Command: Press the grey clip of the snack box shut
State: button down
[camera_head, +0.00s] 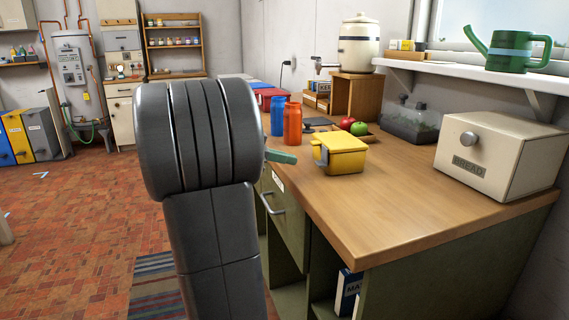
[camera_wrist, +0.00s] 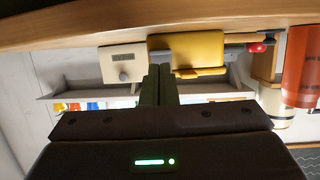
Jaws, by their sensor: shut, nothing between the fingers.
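The yellow snack box (camera_head: 341,158) stands on the wooden counter, near its left edge. Its grey clip (camera_head: 321,155) is on the side facing my gripper and looks to stand out from the wall. My gripper's green fingertips (camera_head: 283,157) show from behind my arm, a short gap left of the box. In the wrist view my gripper (camera_wrist: 158,72) is shut and empty.
Blue (camera_head: 278,116) and orange bottles (camera_head: 292,124) stand behind the box, left of a tray with a red apple (camera_head: 347,123) and a green apple (camera_head: 359,129). A cream bread bin (camera_head: 500,155) is at the right. The counter's (camera_head: 400,210) front is clear.

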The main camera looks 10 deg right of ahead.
jog(key=s+a+p, duration=0.1)
jog(key=a, duration=0.8)
jog(key=shift+a+p, duration=0.3)
jog(key=shift+a, duration=0.1)
jog(key=shift+d, duration=0.1)
